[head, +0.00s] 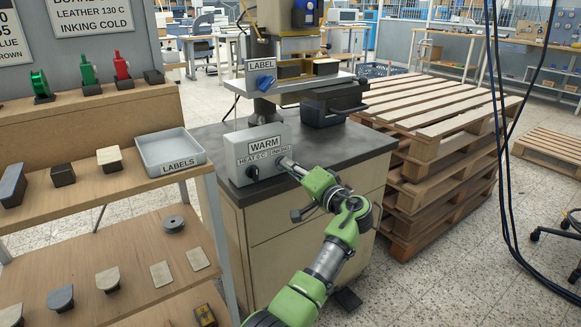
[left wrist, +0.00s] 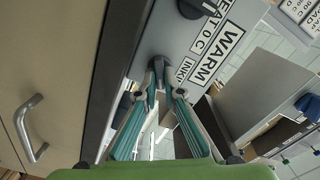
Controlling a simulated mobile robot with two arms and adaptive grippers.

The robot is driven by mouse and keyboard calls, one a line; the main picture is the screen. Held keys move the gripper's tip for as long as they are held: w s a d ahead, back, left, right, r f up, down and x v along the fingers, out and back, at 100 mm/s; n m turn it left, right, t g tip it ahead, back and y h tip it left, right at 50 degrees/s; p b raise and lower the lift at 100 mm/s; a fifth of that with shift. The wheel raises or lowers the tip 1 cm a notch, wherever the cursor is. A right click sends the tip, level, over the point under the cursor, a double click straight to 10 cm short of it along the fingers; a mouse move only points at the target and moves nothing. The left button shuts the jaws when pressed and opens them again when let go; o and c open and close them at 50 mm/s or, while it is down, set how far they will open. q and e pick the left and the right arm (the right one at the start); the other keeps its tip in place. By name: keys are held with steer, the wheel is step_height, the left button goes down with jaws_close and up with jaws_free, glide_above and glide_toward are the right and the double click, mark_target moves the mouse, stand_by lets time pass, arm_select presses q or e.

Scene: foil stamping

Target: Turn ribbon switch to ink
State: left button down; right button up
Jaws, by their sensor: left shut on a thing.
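The grey control box (head: 236,150) stands on the dark-topped cabinet and carries labels reading WARM, HEAT 0 C and INKING. My left gripper (head: 286,163) reaches its front at the right side, under the INKING label, and covers the switch there in the head view. In the left wrist view the teal fingers of my left gripper (left wrist: 164,78) converge on the small dark switch (left wrist: 157,66) by the partly hidden INK label and are shut on it. A dark heat knob (head: 252,173) sits on the left of the box front, apart from the gripper. My right gripper is not in view.
A stamping press with a blue knob (head: 265,82) stands behind the box. A wooden shelf with a LABELS tray (head: 171,150) is at the left. Stacked pallets (head: 440,140) stand close at the right. Dark cables (head: 502,150) hang at the far right.

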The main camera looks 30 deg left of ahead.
arm_select(q)
steer(key=shift+r, duration=0.15)
steer(key=c, duration=2.2)
jaws_free()
steer(key=shift+o, duration=0.2)
steer(key=v, duration=1.2)
